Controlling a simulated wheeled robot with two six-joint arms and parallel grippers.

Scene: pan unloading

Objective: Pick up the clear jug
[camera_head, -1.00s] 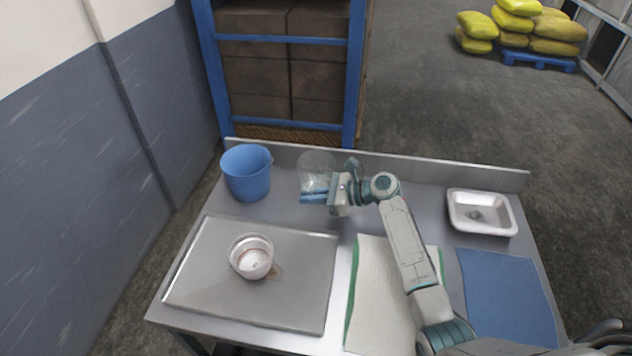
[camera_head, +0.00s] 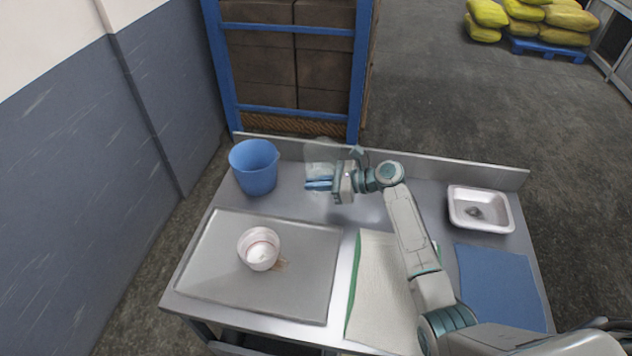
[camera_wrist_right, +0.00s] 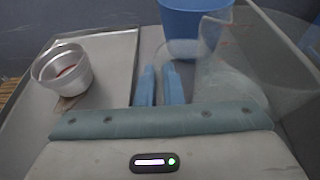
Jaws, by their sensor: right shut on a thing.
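The clear jug (camera_head: 321,155) is see-through and faint at the back of the metal table. It also shows large at the right of the right wrist view (camera_wrist_right: 255,60), with small red marks near its rim. My right gripper (camera_head: 318,184) is at the jug's near side. Its two blue fingers (camera_wrist_right: 159,86) are close together beside the jug wall, shut on the jug; the gripped part is hard to make out. The jug seems a little above the table, though its clear base is hard to judge. My left gripper is not in view.
A blue bucket (camera_head: 255,170) stands left of the jug. A small white pot (camera_head: 259,248) sits on a metal tray (camera_head: 210,265). A pale cloth (camera_head: 375,290), a blue mat (camera_head: 503,285) and a white dish (camera_head: 481,192) lie to the right. A raised lip runs behind.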

